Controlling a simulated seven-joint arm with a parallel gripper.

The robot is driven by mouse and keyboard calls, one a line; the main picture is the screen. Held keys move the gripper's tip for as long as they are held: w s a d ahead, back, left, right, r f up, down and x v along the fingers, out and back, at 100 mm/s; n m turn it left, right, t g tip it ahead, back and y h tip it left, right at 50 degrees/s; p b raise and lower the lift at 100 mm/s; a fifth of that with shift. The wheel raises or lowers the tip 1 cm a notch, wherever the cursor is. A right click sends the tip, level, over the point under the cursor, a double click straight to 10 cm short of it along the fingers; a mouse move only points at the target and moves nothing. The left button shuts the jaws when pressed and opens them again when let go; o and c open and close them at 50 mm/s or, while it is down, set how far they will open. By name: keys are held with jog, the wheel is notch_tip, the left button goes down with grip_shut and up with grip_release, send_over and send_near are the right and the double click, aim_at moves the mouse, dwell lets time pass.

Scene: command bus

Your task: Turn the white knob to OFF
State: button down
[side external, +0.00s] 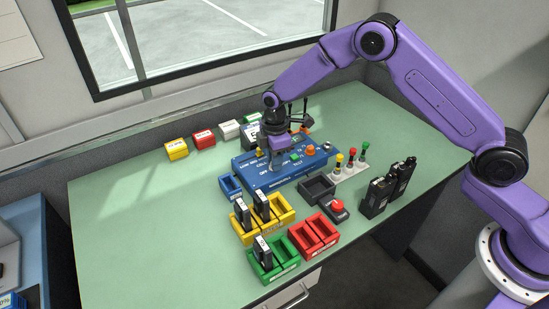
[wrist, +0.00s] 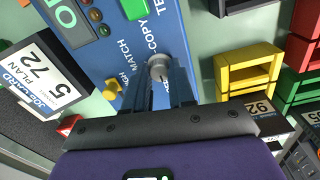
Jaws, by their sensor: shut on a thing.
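The white knob (wrist: 158,66) stands on the blue control panel (wrist: 108,52) in the wrist view, round and greyish white with a dark mark on its lower part. My gripper (wrist: 161,82) is shut on it, one dark finger on each side. Printed words, among them MATCH and COPY, run along the panel near the knob. There the arm and fingers mostly hide the knob. I cannot tell which label the knob points to.
A green button (wrist: 135,8) and a yellow knob (wrist: 112,90) sit on the panel close by. Yellow (side external: 243,222), red (side external: 306,246) and green (side external: 262,275) trays stand in front of it. The table's left part (side external: 125,225) is clear.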

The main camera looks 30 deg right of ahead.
jog(key=shift+a, duration=0.1)
jog(key=c, duration=0.9)
grip_release()
jog(key=shift+c, duration=0.2)
jog(key=shift+r, duration=0.1)
notch_tip(320, 180, up, 17)
jog(key=shift+s+r, duration=0.15)
jog(key=shift+s, duration=0.05)
jog(key=s+d+r+m, duration=0.1)
jog(key=s+d+r, duration=0.1)
jog(key=s, duration=0.8)
jog(key=s+d+r+m, duration=0.1)
jog(key=s+r, duration=0.1)
jog(key=s, duration=0.8)
jog(key=s+d+f+m, duration=0.1)
jog(key=s+d, duration=0.4)
jog(key=s, duration=0.4)
jog(key=s+d+f, duration=0.1)
jog(key=s+d, duration=0.5)
jog(key=s, duration=0.3)
jog(key=shift+f+m, duration=0.3)
jog(key=shift+m, duration=0.1)
